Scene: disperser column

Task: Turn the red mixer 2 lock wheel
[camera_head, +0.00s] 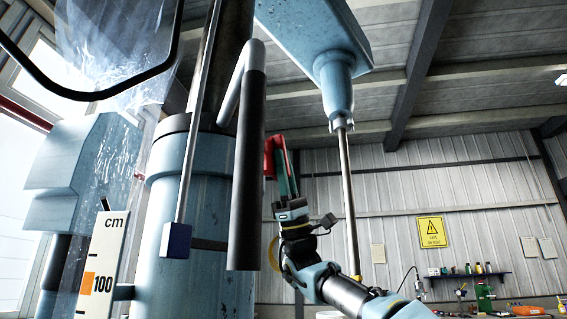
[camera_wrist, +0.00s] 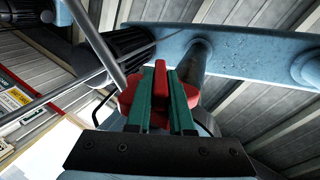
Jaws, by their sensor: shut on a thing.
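The red mixer lock wheel (camera_wrist: 160,92) has rounded lobes and a raised middle bar. In the wrist view it sits between the two green fingers of my gripper (camera_wrist: 162,73). The fingers are shut on the raised bar, one on each side. The red lobes show beyond both fingers. In the head view, my gripper (camera_head: 284,168) points up beside the thick column, and a small part of the red wheel (camera_head: 268,157) shows at the fingers' left. The rest of the wheel is hidden there, and I cannot read any number on it.
A black-sleeved handle (camera_head: 248,165) hangs just left of my gripper. A light-blue column (camera_head: 190,235) stands behind it. A steel mixer shaft (camera_head: 347,190) runs down on the right from a blue overhead housing (camera_head: 310,35). A shelf (camera_head: 468,275) is far off.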

